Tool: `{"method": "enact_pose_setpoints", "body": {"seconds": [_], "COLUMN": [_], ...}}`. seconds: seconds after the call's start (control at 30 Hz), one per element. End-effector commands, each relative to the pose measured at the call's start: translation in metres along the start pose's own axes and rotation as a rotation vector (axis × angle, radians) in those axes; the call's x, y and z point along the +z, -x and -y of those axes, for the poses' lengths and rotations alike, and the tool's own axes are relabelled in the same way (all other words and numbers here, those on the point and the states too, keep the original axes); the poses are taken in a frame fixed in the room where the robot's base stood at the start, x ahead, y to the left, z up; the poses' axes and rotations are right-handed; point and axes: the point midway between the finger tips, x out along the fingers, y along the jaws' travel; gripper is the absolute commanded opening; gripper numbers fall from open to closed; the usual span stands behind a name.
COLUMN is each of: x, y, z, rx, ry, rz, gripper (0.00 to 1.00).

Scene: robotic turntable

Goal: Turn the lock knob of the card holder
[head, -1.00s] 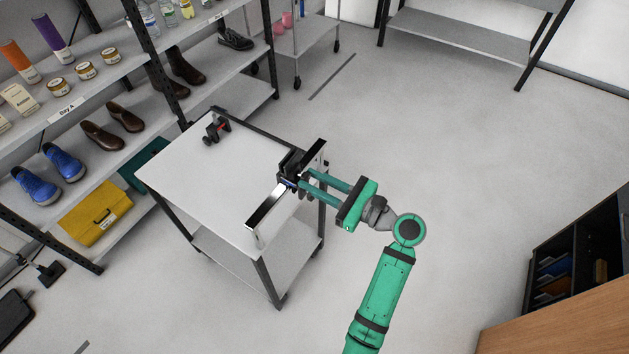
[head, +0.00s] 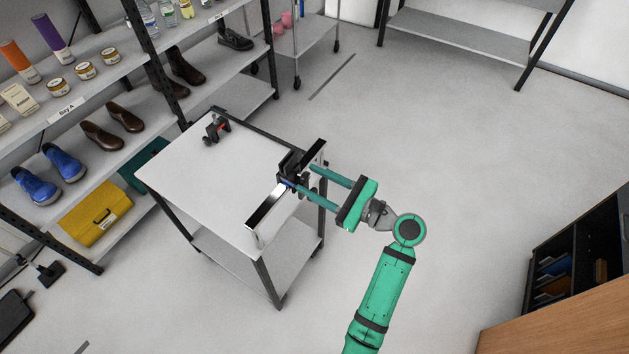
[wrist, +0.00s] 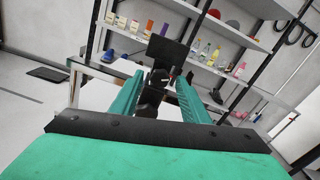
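The card holder (head: 289,165) is a dark block with a long silver bar at the right edge of the small white table. In the wrist view its dark parts (wrist: 159,76) show between and beyond my fingers. A dark rounded piece (wrist: 148,104), which may be the lock knob, lies between the two fingers; I cannot tell its angle. My gripper (head: 304,178) has two long green fingers spread apart, pointing left at the card holder. In the wrist view my gripper (wrist: 160,79) is open around the middle of the device, with no clear contact on either side.
A red and black clamp-like device (head: 217,128) stands on the far corner of the white table (head: 205,180). A shelf unit (head: 75,100) with shoes, jars and bottles stands at the left. The floor (head: 450,150) right of the table is clear.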

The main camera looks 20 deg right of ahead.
Motion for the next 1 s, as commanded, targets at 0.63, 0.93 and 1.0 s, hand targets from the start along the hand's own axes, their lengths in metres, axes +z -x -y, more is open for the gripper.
{"method": "enact_pose_setpoints", "body": {"seconds": [0.63, 0.93, 1.0], "x": [0.000, 0.000, 0.000], "y": [0.077, 0.107, 0.108], "z": [0.001, 0.000, 0.000], "rx": [-0.002, -0.001, -0.001], "ry": [0.000, 0.000, 0.000], "rz": [0.000, 0.000, 0.001], "gripper": [0.42, 0.42, 0.42]}}
